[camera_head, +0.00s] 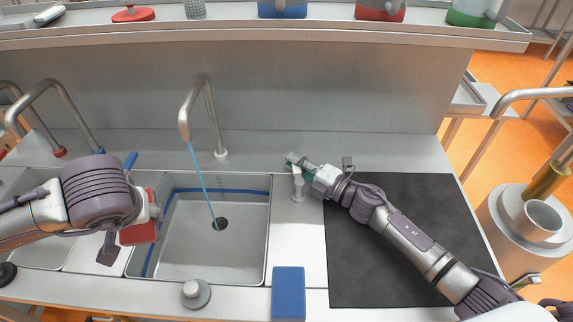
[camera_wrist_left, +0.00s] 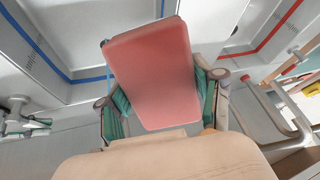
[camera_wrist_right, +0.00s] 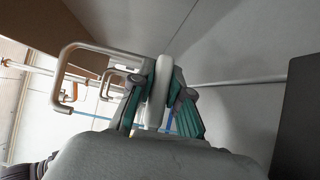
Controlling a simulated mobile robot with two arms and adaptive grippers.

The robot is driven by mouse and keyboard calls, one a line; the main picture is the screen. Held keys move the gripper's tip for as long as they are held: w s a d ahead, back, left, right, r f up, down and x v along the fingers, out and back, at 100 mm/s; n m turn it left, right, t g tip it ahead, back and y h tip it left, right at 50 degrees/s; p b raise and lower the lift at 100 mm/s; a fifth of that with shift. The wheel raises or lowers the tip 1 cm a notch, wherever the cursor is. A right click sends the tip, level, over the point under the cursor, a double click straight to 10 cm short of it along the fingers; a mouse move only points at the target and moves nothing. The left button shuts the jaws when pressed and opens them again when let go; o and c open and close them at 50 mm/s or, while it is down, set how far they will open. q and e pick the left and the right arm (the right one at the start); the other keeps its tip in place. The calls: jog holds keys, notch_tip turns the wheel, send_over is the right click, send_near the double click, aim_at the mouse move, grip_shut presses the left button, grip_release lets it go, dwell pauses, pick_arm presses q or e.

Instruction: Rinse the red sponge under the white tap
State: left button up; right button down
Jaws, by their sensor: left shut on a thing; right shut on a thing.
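The red sponge (camera_head: 140,233) is at the left edge of the right-hand sink in the head view. My left gripper (camera_head: 150,210) is shut on it; in the left wrist view the sponge (camera_wrist_left: 155,72) sits between the green finger pads. The white tap (camera_head: 207,110), with a white base ring, stands behind this sink. A blue water stream (camera_head: 203,187) runs from its spout to the drain, apart from the sponge. My right gripper (camera_head: 297,166) is shut on a white handle (camera_head: 298,187) right of the sink; the handle (camera_wrist_right: 162,80) also shows in the right wrist view.
The sink basin (camera_head: 190,258) has a blue stripe around its wall. Two more taps stand at the left. A blue block (camera_head: 288,293) and a grey round knob (camera_head: 195,293) are at the front. A black mat (camera_head: 390,265) covers the right counter. A shelf runs along the back.

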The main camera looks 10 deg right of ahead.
pick_arm(q)
jog(key=shift+s+f+b, duration=0.1)
jog(key=shift+f+b, duration=0.2)
jog(key=shift+f, duration=0.2)
pick_arm(e)
jog(key=shift+a+f+n+g+y, duration=0.1)
jog(key=shift+a+n+g+y, duration=0.3)
jog(key=shift+n, duration=0.1)
pick_arm(q)
jog(key=shift+d+f, duration=0.2)
jog(key=shift+f, duration=0.1)
pick_arm(e)
jog(key=shift+n+g+y, duration=0.3)
jog(key=shift+g+y, duration=0.2)
pick_arm(q)
jog(key=shift+r, duration=0.1)
pick_arm(e)
jog(key=shift+a, duration=0.1)
pick_arm(q)
jog(key=shift+a, duration=0.1)
pick_arm(e)
jog(key=c, duration=1.1)
grip_release()
jog(key=v, duration=1.2)
